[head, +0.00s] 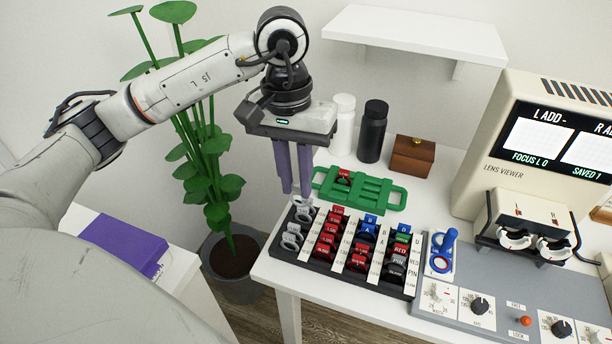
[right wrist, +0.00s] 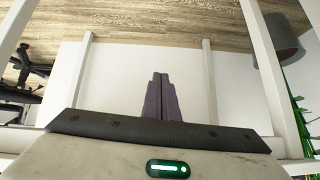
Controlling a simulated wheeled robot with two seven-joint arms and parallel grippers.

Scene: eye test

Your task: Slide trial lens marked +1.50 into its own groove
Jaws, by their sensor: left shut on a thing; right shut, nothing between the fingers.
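My left gripper (head: 296,190) points down over the back left corner of the black lens rack (head: 318,262). It is shut on a small pale grey ringed piece, apparently a trial lens (head: 302,202), mostly hidden at the fingertips. I cannot read its mark or tell whether it is clear of the rack. The rack holds rows of lenses with grey, red, blue, green and black tabs, with white label strips between. Several grey lenses (head: 291,238) stand in its left column. The +1.50 marking is not legible. My right gripper (right wrist: 162,98) is shut and empty, seen only in the right wrist view.
A green tray (head: 385,193) with a red-tabbed lens lies behind the rack. Behind it are a white bottle (head: 343,124), a black bottle (head: 374,131) and a brown box (head: 412,157). A lens viewer (head: 497,152) and control panel (head: 510,307) stand right. A plant (head: 215,180) is left.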

